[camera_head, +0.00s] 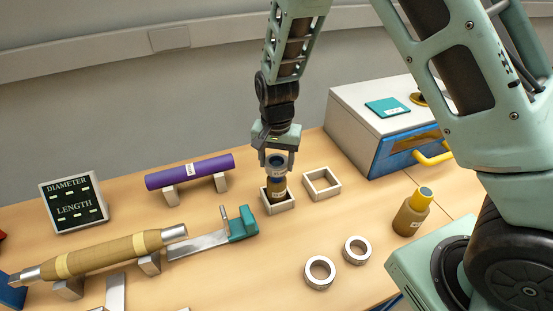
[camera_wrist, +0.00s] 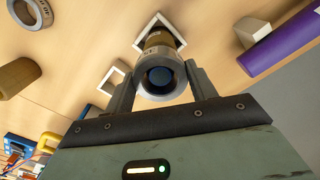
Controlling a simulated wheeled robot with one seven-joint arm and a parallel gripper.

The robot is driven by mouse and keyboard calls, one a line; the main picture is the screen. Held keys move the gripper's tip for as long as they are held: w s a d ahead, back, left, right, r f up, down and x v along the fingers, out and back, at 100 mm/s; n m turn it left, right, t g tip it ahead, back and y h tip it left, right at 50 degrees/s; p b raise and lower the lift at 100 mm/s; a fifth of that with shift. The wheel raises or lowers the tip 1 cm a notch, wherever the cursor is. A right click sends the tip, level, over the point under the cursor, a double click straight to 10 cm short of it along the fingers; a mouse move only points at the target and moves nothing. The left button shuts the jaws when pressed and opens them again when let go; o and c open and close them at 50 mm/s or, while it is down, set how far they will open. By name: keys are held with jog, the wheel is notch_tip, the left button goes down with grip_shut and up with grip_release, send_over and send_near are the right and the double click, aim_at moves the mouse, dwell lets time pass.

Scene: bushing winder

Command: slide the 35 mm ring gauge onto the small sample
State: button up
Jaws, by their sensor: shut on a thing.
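My gripper (camera_head: 277,158) points down, shut on a grey metal ring gauge (camera_head: 277,169). The held ring also shows in the wrist view (camera_wrist: 161,93), its opening facing the camera with a dark blue round face inside it. The small sample (camera_head: 279,190), a brown cylinder with a dark upper part, stands upright in a square grey holder (camera_head: 283,208) directly below the ring. Its brown side (camera_wrist: 160,40) shows beyond the ring in the wrist view. The ring is lined up with the sample's top; I cannot tell how far it is around it.
An empty square holder (camera_head: 321,184) stands just right. Two loose ring gauges (camera_head: 319,285) (camera_head: 356,261) lie in front. A cabinet (camera_head: 355,124) stands back right.

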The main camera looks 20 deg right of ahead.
jog(key=shift+f, duration=0.3)
jog(key=shift+f+b, duration=0.9)
jog(key=shift+f, duration=0.15)
jog(key=shift+f, duration=0.4)
dwell(0.5)
dwell(0.3)
jog(key=o, duration=1.1)
notch_tip(320, 180, up, 18)
jog(key=b, duration=0.3)
jog(key=shift+f, duration=0.25)
